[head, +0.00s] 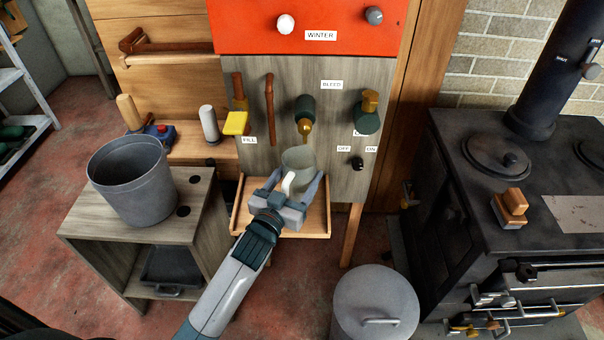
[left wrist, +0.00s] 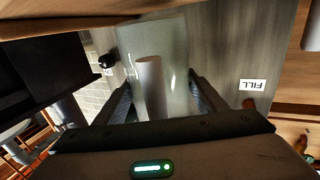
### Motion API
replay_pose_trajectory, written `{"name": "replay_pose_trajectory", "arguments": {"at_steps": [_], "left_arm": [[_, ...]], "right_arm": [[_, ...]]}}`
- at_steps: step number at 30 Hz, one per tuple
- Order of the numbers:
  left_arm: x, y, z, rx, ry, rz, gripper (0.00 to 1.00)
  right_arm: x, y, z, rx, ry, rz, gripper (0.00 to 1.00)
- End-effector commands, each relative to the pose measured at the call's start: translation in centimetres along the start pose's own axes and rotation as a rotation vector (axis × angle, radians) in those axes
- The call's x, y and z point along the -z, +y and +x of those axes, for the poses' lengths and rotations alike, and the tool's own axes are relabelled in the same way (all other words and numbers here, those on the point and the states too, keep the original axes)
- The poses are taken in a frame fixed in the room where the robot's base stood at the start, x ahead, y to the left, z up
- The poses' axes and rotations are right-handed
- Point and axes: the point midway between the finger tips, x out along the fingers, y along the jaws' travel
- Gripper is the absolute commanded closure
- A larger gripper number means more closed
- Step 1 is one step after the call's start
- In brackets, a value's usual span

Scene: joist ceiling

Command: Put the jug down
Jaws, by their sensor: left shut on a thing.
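The jug (head: 298,159) is a pale translucent vessel with a white handle (head: 289,182). It is upright in the head view, below the brass-tipped spout on the grey panel and over the wooden tray (head: 318,222). Whether its base touches the tray is hidden by my gripper. My left gripper (head: 295,182) is shut on the jug, its fingers on either side of the handle. In the left wrist view the jug (left wrist: 180,50) fills the space beyond the fingers, with the handle (left wrist: 150,88) between them. My right gripper is not in view.
A grey bucket (head: 132,190) stands on a wooden stand at left. The dark spout (head: 304,112) hangs just above the jug. A yellow-tagged lever (head: 236,122) sticks out at left. A black stove (head: 470,200) stands at right, and a lidded grey bin (head: 375,303) below.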

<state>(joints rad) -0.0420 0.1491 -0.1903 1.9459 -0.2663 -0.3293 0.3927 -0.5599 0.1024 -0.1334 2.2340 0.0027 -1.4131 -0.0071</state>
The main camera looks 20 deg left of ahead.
Motion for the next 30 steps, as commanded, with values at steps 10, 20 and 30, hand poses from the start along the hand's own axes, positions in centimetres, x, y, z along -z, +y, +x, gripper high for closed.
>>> {"name": "replay_pose_trajectory", "arguments": {"at_steps": [10, 20, 30], "left_arm": [[-1.5, 0.0, 2.1, -0.001, 0.000, -0.001, 0.89], [-1.7, 0.0, 2.1, 0.000, 0.000, -0.001, 0.89], [-1.8, 0.0, 2.1, -0.001, -0.001, 0.000, 0.16]], "right_arm": [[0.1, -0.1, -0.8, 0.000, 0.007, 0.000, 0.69], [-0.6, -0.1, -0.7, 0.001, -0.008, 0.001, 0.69], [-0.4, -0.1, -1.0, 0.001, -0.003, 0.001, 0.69]]}}
